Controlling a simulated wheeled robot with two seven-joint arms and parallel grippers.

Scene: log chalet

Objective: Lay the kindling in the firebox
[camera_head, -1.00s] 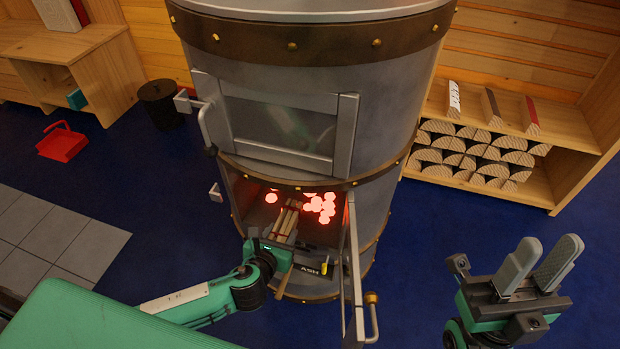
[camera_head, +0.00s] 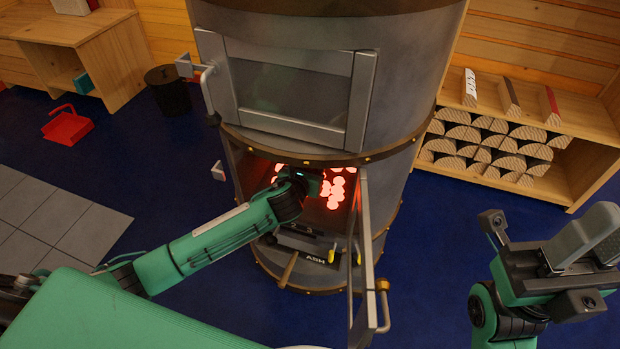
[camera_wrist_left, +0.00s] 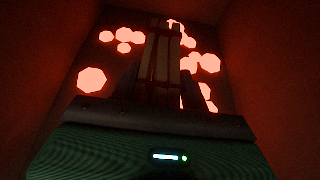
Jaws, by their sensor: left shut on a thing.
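The stove's lower opening, the firebox (camera_head: 258,172), holds glowing red coals (camera_head: 335,192). My left gripper (camera_head: 306,182) reaches in through the opening; its fingers are hidden in the head view. In the left wrist view, my left gripper (camera_wrist_left: 158,88) is shut on the kindling (camera_wrist_left: 162,52), a bundle of pale sticks bound with dark red bands. The sticks point deeper into the firebox, with glowing coals (camera_wrist_left: 92,80) around and behind them. I cannot tell whether they touch the floor. My right gripper (camera_head: 592,238) is open and empty, at the lower right, away from the stove.
The firebox door (camera_head: 366,260) stands open at the opening's right. The upper glass door (camera_head: 290,92) is shut. An ash drawer (camera_head: 300,243) sits below the opening. A log shelf (camera_head: 490,150) is at right; a black bucket (camera_head: 168,92) and red dustpan (camera_head: 68,126) are at left.

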